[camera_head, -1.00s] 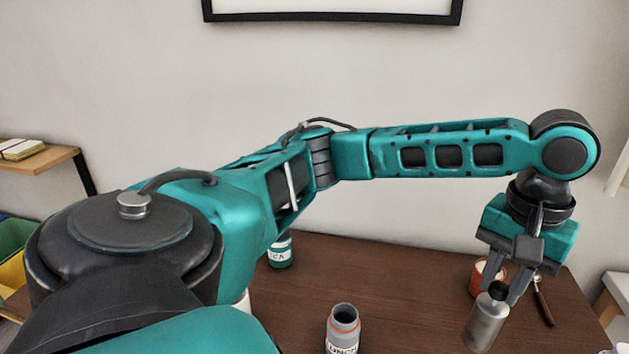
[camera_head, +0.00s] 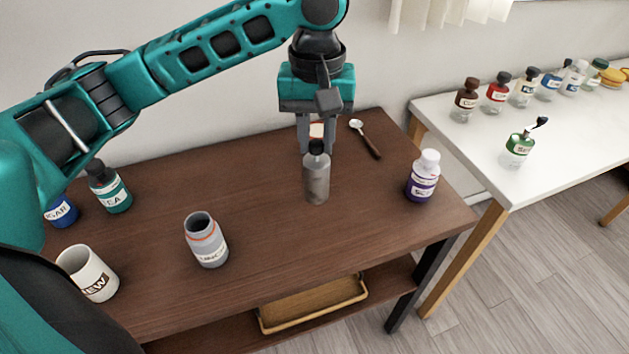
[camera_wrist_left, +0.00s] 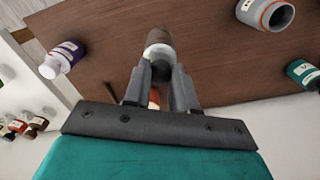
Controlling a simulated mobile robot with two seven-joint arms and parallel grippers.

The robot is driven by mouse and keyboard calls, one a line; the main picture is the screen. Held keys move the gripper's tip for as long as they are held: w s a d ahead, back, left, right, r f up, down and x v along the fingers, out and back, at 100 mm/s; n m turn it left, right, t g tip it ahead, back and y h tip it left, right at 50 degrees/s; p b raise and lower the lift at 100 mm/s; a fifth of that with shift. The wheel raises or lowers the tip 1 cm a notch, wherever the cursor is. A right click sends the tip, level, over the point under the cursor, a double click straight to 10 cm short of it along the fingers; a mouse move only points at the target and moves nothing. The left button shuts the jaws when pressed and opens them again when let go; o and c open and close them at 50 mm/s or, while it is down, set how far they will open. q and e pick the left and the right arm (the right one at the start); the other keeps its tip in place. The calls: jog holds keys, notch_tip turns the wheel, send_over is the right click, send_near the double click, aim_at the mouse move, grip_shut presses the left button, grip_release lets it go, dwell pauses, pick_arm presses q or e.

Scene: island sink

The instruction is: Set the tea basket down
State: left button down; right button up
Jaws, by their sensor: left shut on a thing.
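The tea basket (camera_head: 316,182), a small grey metal cylinder with a black top, hangs upright from my left gripper (camera_head: 317,148) in the head view. The gripper's two fingers are shut on its black top. In the left wrist view the basket (camera_wrist_left: 159,37) shows beyond the fingertips of my left gripper (camera_wrist_left: 162,75). The basket is over the brown wooden table (camera_head: 265,255), and I cannot tell whether its bottom touches the surface. My right gripper is not in view.
A red-and-white container (camera_head: 317,130) is partly hidden behind the fingers. A spoon (camera_head: 366,140) lies behind right, and a purple bottle (camera_head: 422,178) stands right. An open grey jar (camera_head: 206,240), white mug (camera_head: 88,273) and teal bottle (camera_head: 108,188) stand left. Bare tabletop lies in front of the basket.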

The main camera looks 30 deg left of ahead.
aim_at(316, 177)
pick_arm(q)
notch_tip(316, 177, down, 9)
jog(key=shift+f+b, duration=0.1)
jog(key=shift+b, duration=0.6)
jog(key=c, duration=0.9)
grip_release()
notch_tip(316, 177, up, 12)
jog(key=shift+r+p, duration=0.1)
jog(key=shift+p, duration=1.05)
